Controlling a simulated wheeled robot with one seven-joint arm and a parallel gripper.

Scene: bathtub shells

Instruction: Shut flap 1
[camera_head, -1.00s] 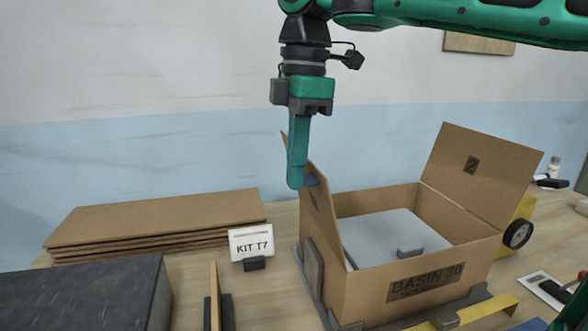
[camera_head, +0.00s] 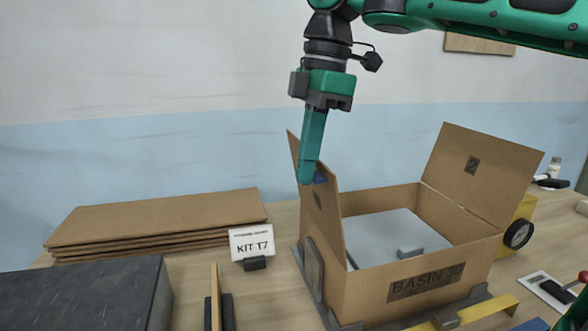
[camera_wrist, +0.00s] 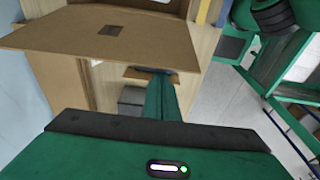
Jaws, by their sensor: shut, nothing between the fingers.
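Flap 1 seems to be the left flap (camera_head: 320,215) of the cardboard box (camera_head: 380,285) marked BASIN 30. It stands steeply up, its top leaning left, with a dark label and a small blue piece near its upper edge. My gripper (camera_head: 305,181) is shut and empty, pointing down, its tip at the upper part of this flap, seemingly touching it. The fingers hide some of the flap. In the wrist view my fingers (camera_wrist: 160,78) reach a small cardboard edge with a dark blue piece. The right flap (camera_head: 475,170), labelled 2, stands open, leaning outward.
A pale panel with a grey block (camera_head: 410,252) lies inside the box. A KIT T7 sign (camera_head: 252,243), stacked cardboard sheets (camera_head: 150,225) and a dark block (camera_head: 80,295) stand to the left.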

